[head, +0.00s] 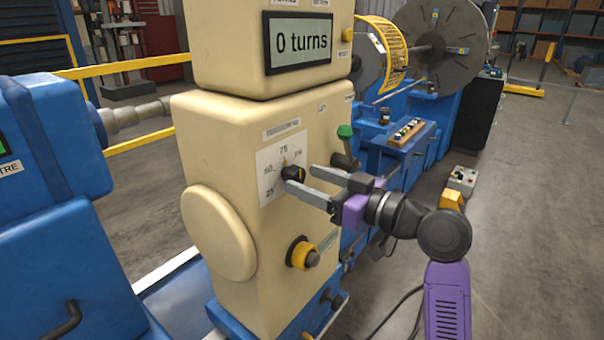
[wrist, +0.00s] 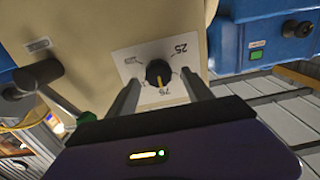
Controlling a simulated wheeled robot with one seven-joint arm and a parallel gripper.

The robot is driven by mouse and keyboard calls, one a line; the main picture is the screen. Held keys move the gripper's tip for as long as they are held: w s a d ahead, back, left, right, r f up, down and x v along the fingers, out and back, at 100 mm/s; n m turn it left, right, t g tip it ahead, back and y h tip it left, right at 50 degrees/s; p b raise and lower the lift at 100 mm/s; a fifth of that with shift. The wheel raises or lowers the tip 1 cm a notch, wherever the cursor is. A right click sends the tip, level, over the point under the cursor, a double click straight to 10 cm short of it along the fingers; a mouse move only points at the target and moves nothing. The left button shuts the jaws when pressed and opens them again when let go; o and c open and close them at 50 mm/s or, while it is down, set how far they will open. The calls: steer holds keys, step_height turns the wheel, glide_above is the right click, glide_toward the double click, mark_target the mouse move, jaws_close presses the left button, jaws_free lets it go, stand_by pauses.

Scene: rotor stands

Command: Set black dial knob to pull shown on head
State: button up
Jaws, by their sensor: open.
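The black dial knob (head: 293,173) sits on a white scale plate (head: 270,158) on the front of the cream machine head (head: 225,130). The scale shows 75 at its top and 25 at its lower left; other marks are small. In the wrist view the knob (wrist: 158,73) has a yellow pointer line and the plate appears turned, with 75 near the bottom. My gripper (head: 296,180) is open, its two grey fingers reaching toward the knob, one on each side. In the wrist view the fingers (wrist: 163,95) flank the knob; contact cannot be told.
A display (head: 298,42) above reads "0 turns". A round cream cover (head: 217,233) bulges at left.

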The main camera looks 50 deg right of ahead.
steer(key=shift+w, duration=1.05)
jaws_close()
